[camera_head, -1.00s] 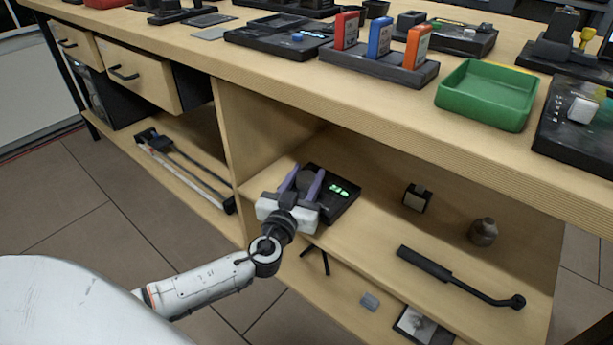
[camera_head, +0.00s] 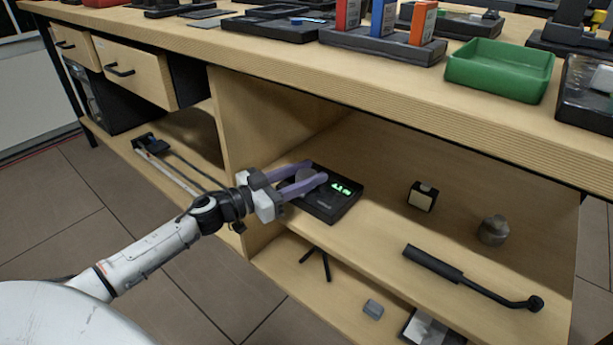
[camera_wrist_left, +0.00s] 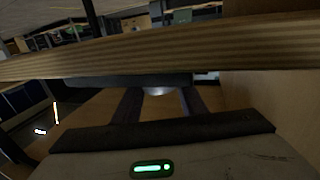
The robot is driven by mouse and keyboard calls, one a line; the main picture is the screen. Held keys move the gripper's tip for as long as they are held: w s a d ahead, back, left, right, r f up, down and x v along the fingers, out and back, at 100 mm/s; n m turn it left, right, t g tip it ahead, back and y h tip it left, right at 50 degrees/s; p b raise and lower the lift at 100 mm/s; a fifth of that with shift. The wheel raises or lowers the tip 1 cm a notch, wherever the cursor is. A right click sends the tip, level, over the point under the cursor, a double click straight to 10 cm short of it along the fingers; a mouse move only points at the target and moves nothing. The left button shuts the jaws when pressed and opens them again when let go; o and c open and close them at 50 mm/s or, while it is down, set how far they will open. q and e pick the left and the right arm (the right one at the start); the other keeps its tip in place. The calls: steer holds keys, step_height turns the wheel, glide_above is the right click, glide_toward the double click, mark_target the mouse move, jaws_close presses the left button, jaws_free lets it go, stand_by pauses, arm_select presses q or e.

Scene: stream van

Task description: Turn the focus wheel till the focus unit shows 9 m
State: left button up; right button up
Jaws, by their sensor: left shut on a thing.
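The focus unit (camera_head: 326,208) is a black box on the middle shelf of the bench, with a lit green readout (camera_head: 341,188). Its digits are too small to read surely, perhaps a value in the fours. The grey round focus wheel (camera_head: 304,174) is on the unit's left part. My left gripper (camera_head: 314,174) reaches in from the left, its two purple fingers on either side of the wheel and shut on it. In the left wrist view the wheel (camera_wrist_left: 158,91) shows pale between the dark fingers. My right gripper is not in view.
The benchtop (camera_head: 420,100) overhangs the shelf, and an upright panel (camera_head: 235,130) stands left of the unit. To the right on the shelf are a small black block (camera_head: 421,196), a grey weight (camera_head: 493,230) and a black handled rod (camera_head: 470,282). A green tray (camera_head: 500,72) sits on top.

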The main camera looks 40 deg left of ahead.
mark_target(307, 174)
arm_select(q)
steer(key=m+g+h, duration=0.2)
steer(key=m+h, duration=0.1)
steer(key=h, duration=0.1)
steer(key=shift+w+a, duration=0.1)
steer(key=shift+a, duration=0.05)
steer(key=shift+m+g+h+b, duration=0.35)
steer(key=shift+m+g+h, duration=0.7)
steer(key=shift+h, duration=0.25)
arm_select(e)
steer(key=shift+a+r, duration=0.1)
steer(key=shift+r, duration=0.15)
arm_select(q)
steer(key=o, duration=1.1)
steer(key=shift+f, duration=0.1)
steer(key=shift+c, duration=0.2)
step_height(307, 174, up, 3)
steer(key=shift+f+p, duration=0.2)
steer(key=shift+p, duration=0.55)
step_height(307, 174, up, 8)
steer(key=p, duration=0.3)
steer(key=shift+f, duration=0.25)
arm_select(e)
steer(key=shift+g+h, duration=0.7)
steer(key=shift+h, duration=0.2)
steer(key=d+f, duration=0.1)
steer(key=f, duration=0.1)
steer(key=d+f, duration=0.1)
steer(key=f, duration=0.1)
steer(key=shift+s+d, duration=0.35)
